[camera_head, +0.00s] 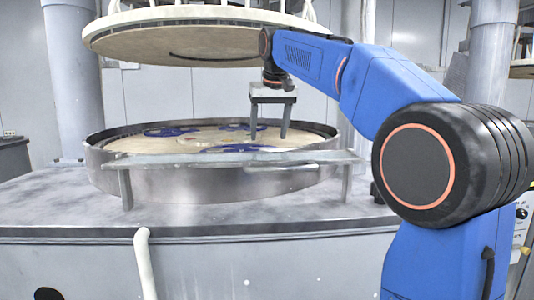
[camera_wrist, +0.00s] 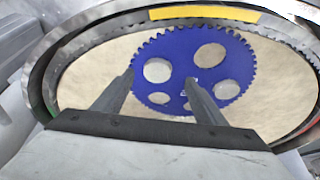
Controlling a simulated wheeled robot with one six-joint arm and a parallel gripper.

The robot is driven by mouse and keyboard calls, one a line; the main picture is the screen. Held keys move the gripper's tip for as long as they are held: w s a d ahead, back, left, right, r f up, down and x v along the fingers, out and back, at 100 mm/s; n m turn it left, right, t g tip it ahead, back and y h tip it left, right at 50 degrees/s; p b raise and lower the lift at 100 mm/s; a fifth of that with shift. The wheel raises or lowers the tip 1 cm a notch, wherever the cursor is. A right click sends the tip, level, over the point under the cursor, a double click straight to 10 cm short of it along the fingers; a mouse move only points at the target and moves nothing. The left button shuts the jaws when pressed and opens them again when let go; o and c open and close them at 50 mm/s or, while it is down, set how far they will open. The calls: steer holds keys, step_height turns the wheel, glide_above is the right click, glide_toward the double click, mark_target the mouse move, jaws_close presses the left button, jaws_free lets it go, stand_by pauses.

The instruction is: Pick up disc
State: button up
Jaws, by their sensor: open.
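My gripper (camera_head: 268,136) is open and points down over the round platen (camera_head: 135,143) in the head view. In the wrist view its two fingers (camera_wrist: 160,77) reach over a blue toothed carrier (camera_wrist: 183,45) with several round holes. The fingers hold nothing. The carrier lies flat on the beige platen surface (camera_wrist: 95,75). Pale or beige areas show inside its holes; I cannot tell whether a separate disc lies in any of them. In the head view several blue carriers (camera_head: 170,131) show at a shallow angle, partly hidden by the rim.
A metal rim (camera_head: 210,186) rings the platen, with a raised bar (camera_head: 200,159) across its front. A large round upper plate (camera_head: 180,40) hangs above, close to my arm. A yellow strip (camera_wrist: 205,13) lies at the far edge in the wrist view.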

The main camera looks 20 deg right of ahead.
mark_target(268, 149)
steer(key=shift+d+x, duration=0.15)
steer(key=shift+x, duration=1)
steer(key=shift+d+x, duration=0.15)
steer(key=shift+x, duration=1)
steer(key=shift+w+f, duration=0.35)
steer(key=shift+f, duration=0.05)
steer(key=shift+f, duration=0.15)
steer(key=c, duration=1.2)
